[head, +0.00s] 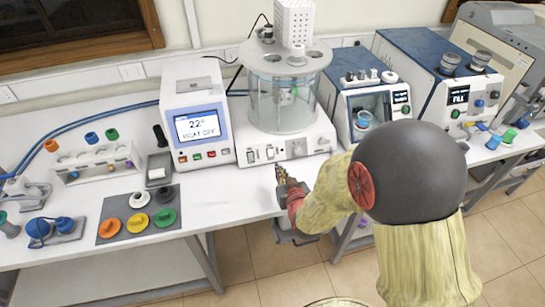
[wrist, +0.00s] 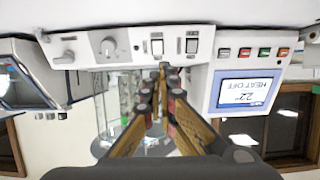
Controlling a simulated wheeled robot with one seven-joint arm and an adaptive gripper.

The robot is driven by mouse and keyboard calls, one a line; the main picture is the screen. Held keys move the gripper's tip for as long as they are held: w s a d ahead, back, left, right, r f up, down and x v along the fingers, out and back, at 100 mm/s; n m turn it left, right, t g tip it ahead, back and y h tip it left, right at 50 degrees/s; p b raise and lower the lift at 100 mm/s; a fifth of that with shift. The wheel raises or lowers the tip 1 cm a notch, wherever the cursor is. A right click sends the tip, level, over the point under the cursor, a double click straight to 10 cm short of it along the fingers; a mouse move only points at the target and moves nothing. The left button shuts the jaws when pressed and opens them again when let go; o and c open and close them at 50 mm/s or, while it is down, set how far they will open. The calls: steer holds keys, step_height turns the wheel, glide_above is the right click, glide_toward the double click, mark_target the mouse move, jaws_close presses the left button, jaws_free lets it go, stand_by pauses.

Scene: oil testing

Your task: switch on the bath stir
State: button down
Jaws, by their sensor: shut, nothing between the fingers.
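The stirred bath has a white base (head: 318,128) and a clear glass vessel (head: 262,100), with a white stirrer housing (head: 293,22) on top. Its front panel carries two rocker switches, the left one (head: 250,155) and the right one (head: 270,153), and a round knob (head: 298,148). The wrist view is upside down and shows the left switch (wrist: 192,45), the right switch (wrist: 157,47) and the knob (wrist: 108,46). My gripper (head: 280,171) is shut and empty in front of the panel. In the wrist view its tips (wrist: 162,70) line up near the right switch; contact cannot be told.
A white heater unit (head: 196,115) reading 22° and HEAT OFF stands left of the bath. A blue-topped instrument (head: 358,70) stands close on the right. Coloured caps lie on a grey mat (head: 124,226) at the left. The bench front before the bath is mostly bare.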

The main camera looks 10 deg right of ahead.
mark_target(269, 150)
steer(key=shift+w, duration=0.1)
steer(key=b+x, duration=0.2)
steer(key=x, duration=1.2)
